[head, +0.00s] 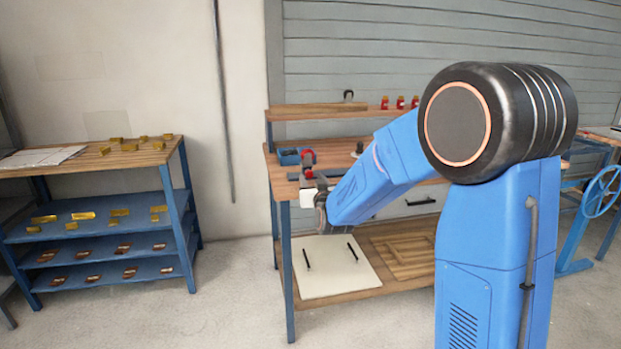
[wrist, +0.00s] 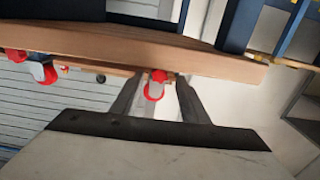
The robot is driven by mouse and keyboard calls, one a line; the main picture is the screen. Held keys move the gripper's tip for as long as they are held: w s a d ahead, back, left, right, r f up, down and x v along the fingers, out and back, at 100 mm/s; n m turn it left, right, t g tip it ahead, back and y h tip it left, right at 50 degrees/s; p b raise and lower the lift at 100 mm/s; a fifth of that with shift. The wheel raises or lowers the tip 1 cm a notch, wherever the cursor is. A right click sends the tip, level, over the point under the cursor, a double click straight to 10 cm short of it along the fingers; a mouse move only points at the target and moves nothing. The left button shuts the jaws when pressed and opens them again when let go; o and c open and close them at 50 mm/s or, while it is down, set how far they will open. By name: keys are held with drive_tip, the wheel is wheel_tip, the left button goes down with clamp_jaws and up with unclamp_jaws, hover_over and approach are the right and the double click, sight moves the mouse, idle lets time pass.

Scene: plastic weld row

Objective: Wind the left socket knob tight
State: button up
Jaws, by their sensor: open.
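A red rounded part (head: 308,157), which looks like the left socket knob, stands near the left front of the wooden workbench (head: 345,165). In the wrist view a red knob-like part (wrist: 155,86) shows between the tips of my gripper (wrist: 160,78). The fingers are apart, one on each side of it. I cannot tell whether either finger touches it. In the head view my gripper (head: 309,182) is small, at the bench's left front, right by the red part. The knob's seat and thread are hidden.
A blue bin (head: 289,157) sits left of the red part. Other red parts (wrist: 45,74) show at the left in the wrist view. Small red items (head: 400,102) stand on the raised back shelf. A shelf rack (head: 95,215) with yellow pieces stands left, with open floor between.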

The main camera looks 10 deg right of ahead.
drive_tip(key=shift+w, duration=1.3)
clamp_jaws()
drive_tip(key=shift+m, duration=0.8)
unclamp_jaws()
drive_tip(key=shift+s, duration=0.1)
drive_tip(key=s, duration=1.7)
drive_tip(key=shift+s, duration=0.15)
